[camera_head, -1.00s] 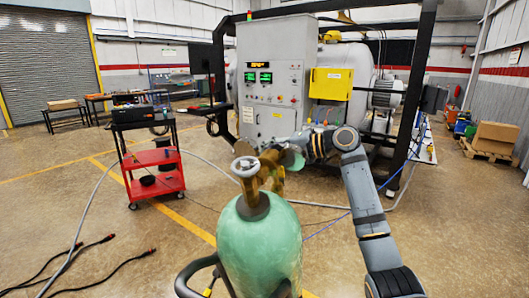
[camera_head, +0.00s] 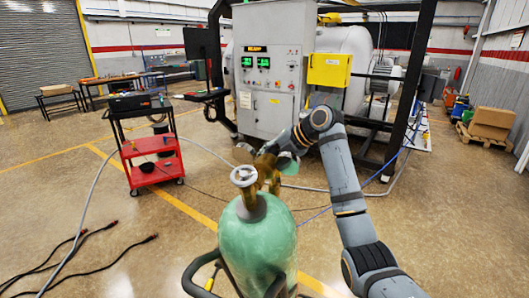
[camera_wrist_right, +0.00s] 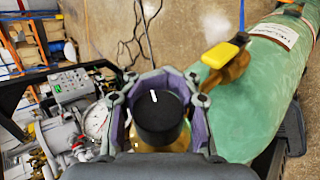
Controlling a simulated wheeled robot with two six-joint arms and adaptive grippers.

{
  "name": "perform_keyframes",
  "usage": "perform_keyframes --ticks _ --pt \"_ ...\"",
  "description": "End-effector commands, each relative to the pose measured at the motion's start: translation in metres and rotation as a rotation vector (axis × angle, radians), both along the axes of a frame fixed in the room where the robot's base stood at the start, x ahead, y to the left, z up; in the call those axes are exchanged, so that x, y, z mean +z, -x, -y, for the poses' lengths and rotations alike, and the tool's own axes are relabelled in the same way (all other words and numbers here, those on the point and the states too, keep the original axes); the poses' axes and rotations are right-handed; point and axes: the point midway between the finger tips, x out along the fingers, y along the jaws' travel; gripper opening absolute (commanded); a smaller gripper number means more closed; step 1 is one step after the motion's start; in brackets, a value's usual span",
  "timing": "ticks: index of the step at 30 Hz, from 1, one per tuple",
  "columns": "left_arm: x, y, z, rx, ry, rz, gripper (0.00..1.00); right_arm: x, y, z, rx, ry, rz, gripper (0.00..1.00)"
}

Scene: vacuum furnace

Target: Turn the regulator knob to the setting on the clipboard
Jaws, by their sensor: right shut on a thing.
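The black regulator knob (camera_wrist_right: 158,120) with a white pointer mark shows in the right wrist view. The mark lies near its upper left edge, pointing roughly upward in the picture. My right gripper (camera_wrist_right: 155,105) is shut on the knob, with its purple-lined fingers on both sides. In the head view my right gripper (camera_head: 285,160) is at the brass valve and regulator on top of the green gas cylinder (camera_head: 257,240); the knob is hidden there. A round gauge (camera_wrist_right: 97,122) sits left of the fingers, partly covered. I cannot make out a clipboard. My left gripper is not in view.
A grey control cabinet (camera_head: 268,75) with green displays and a yellow box (camera_head: 329,69) stands behind. A red tool cart (camera_head: 153,170) is at left. Cables lie on the floor at lower left. A yellow lever (camera_wrist_right: 226,50) is close to the right finger.

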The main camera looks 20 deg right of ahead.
Motion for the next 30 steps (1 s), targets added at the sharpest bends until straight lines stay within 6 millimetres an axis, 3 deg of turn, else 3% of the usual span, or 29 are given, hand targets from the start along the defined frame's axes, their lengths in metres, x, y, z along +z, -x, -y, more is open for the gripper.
perform_keyframes --ticks 1,24,30 --pt "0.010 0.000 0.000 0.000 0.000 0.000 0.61 0.010 -0.001 0.000 -0.006 0.015 -0.005 0.00" --pt "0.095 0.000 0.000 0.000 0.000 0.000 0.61 0.003 0.006 0.010 -0.122 0.355 -0.310 0.00" --pt "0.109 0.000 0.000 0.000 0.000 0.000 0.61 0.000 0.009 0.014 -0.159 0.461 -0.405 0.00"
